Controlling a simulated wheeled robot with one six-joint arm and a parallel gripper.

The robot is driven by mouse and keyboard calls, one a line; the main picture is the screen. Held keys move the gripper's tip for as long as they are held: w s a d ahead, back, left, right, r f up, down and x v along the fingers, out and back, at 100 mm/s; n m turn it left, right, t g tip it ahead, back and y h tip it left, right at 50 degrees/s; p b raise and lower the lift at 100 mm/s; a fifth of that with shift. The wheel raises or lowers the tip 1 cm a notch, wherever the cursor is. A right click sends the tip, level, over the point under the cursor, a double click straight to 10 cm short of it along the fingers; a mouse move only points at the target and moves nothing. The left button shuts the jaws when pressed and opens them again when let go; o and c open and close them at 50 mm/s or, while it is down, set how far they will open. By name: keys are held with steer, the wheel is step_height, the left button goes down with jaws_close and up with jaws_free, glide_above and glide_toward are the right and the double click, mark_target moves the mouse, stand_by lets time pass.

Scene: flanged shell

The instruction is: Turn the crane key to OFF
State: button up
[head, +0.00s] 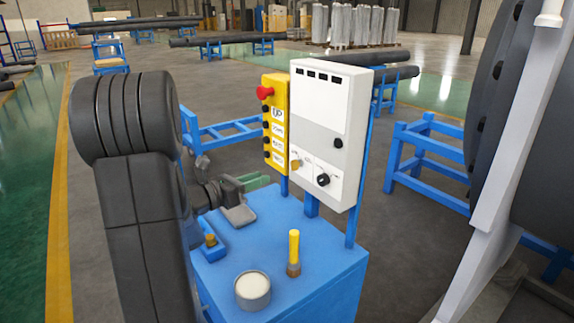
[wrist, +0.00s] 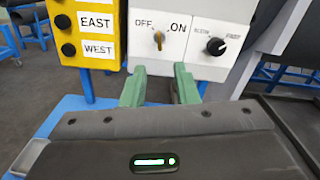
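The crane key (wrist: 159,40) is a small yellow key on the white control box (wrist: 190,62), between the printed words OFF on the left and ON on the right. It stands roughly upright; I cannot tell which word it points to. In the head view the key (head: 296,164) is a small orange-yellow spot low on the box (head: 325,115). My gripper (wrist: 159,80) has two green fingers apart with nothing between them, below and in front of the key. In the head view my gripper (head: 256,183) is left of the box, its fingers partly overlapping each other.
A black knob (wrist: 216,46) sits right of the key. A yellow pendant (head: 275,125) with a red button and labelled buttons is at the left. The blue cart top (head: 285,225) holds a white-topped can (head: 253,291), a yellow-handled brush (head: 294,250) and a small blue tray (head: 212,250).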

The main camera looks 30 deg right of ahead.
mark_target(296, 165)
steer(key=w+d+p, duration=0.1)
steer(key=d+p, duration=0.1)
steer(key=d, duration=0.9)
jaws_close()
